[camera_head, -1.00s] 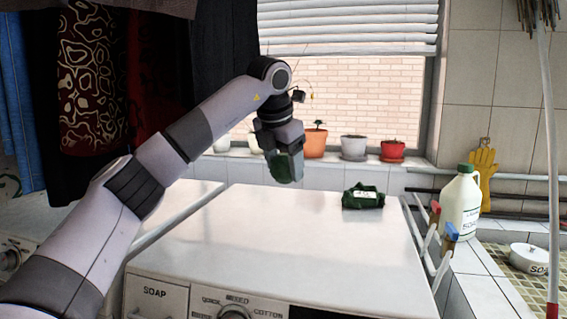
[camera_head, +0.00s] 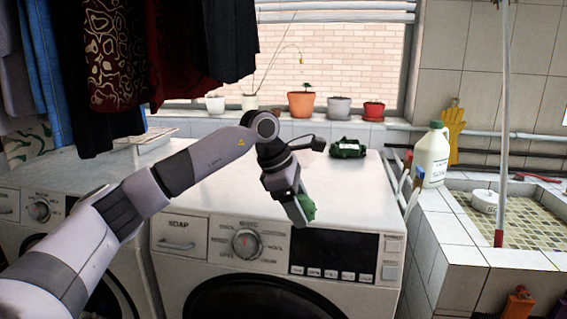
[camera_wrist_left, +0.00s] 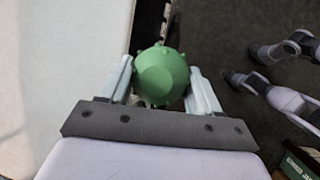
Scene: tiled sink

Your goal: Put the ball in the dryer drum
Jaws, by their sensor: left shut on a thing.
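A green knobbly ball (camera_head: 307,208) is held by my left gripper (camera_head: 300,208), in front of the top front edge of the right machine. In the left wrist view the ball (camera_wrist_left: 161,75) sits between the two fingers of the left gripper (camera_wrist_left: 163,84), which are shut on it. The dryer drum cannot be made out as such. A dark round door (camera_head: 262,300) shows at the bottom of the right white machine (camera_head: 190,287), partly cut off by the frame. My right gripper is not in view.
A dark green packet (camera_head: 347,148) lies on the machine top. A soap jug (camera_head: 431,155) stands at the right beside a tiled sink (camera_head: 520,222). Another white machine (camera_head: 60,235) stands at the left, behind my left arm. Potted plants line the sill.

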